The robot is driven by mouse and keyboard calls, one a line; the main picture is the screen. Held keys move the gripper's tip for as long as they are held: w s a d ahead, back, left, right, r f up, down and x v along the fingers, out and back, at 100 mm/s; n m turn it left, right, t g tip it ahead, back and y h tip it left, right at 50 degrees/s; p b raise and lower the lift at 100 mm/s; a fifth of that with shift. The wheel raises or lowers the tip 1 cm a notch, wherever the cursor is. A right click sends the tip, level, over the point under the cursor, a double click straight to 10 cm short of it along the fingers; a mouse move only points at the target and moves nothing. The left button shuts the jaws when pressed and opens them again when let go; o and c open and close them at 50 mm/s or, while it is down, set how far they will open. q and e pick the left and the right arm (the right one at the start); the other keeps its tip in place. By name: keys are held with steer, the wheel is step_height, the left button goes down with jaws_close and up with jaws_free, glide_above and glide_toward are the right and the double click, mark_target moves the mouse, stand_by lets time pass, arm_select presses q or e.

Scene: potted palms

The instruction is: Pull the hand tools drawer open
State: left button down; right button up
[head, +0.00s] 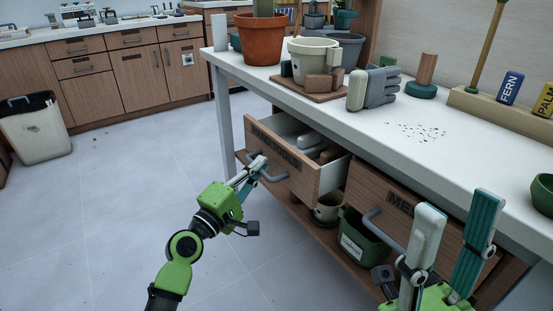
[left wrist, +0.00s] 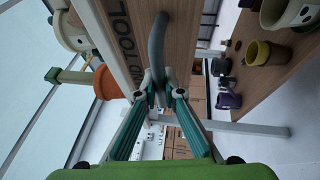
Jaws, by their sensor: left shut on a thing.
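The hand tools drawer (head: 298,182), with a wooden front and a partly hidden label, stands pulled out from under the white workbench. Light-coloured items show inside it. Its grey bar handle (head: 274,179) is on the front and also shows as a curved bar in the left wrist view (left wrist: 156,48). My left gripper (head: 257,168) is shut on this handle; its fingers close around the bar in the left wrist view (left wrist: 158,88). My right gripper (head: 453,225) is open and empty at the lower right, in front of the neighbouring drawer.
The neighbouring drawer (head: 385,208) is shut and has its own grey handle (head: 380,230). Pots, gloves (head: 380,87) and tools stand on the bench (head: 440,103).

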arm_select(q)
steer(key=s+a, duration=0.5)
steer(key=a, duration=0.2)
steer(key=shift+b, duration=0.3)
steer(key=shift+s, duration=0.1)
steer(key=c, duration=2.1)
jaws_free()
steer(key=shift+c, duration=0.2)
steer(key=v, duration=1.2)
